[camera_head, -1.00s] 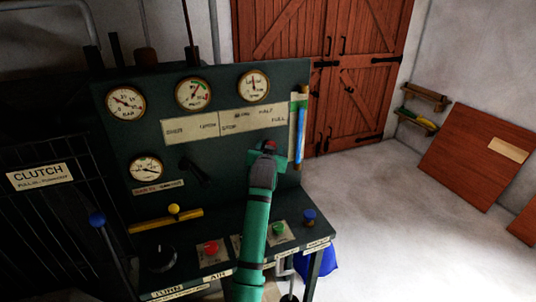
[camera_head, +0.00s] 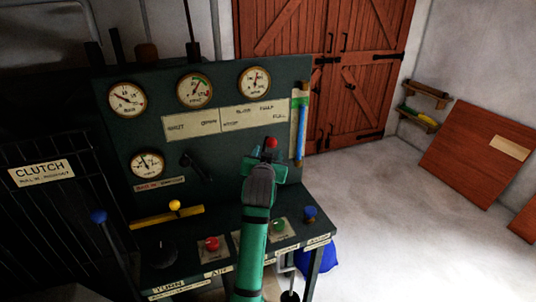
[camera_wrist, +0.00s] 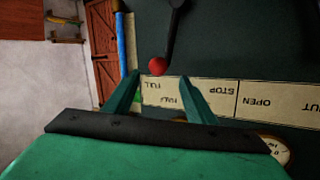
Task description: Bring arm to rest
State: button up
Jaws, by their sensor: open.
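My arm is green and reaches up from the bottom of the head view in front of a dark green control panel (camera_head: 230,135). My gripper (camera_head: 265,158) is at the arm's far end, close to the panel's right half. In the wrist view my gripper (camera_wrist: 161,76) shows two green fingers spread apart with nothing held between them. A red knob (camera_wrist: 158,65) on a dark lever lies just beyond the fingertips, apart from them as far as I can tell. The red knob (camera_head: 271,142) also shows above the gripper in the head view; my arm hides its stem.
Gauges (camera_head: 194,89) and a label strip (camera_head: 225,119) are on the panel. A desk ledge holds a red button (camera_head: 212,243), a green button (camera_head: 279,225) and a blue knob (camera_head: 310,212). A blue-knobbed clutch lever (camera_head: 98,216) stands left. Floor (camera_head: 375,215) at right is open.

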jog(key=s+d+f+n, duration=0.1)
jog(key=s+d+f, duration=0.1)
jog(key=s+f, duration=0.85)
jog(key=s+d+f+n, duration=0.15)
jog(key=s+f, duration=0.55)
jog(key=f, duration=0.7)
jog(key=s+d+f, duration=0.1)
jog(key=s+f, duration=0.3)
jog(key=s, duration=0.5)
jog(key=s+d+f, duration=0.1)
jog(key=s+f, duration=0.3)
jog(key=s, duration=0.4)
jog(key=a+v, duration=0.1)
jog(key=v, duration=2.9)
jog(key=shift+s+a+y, duration=0.25)
jog(key=shift+y, duration=0.15)
jog(key=shift+s, duration=0.1)
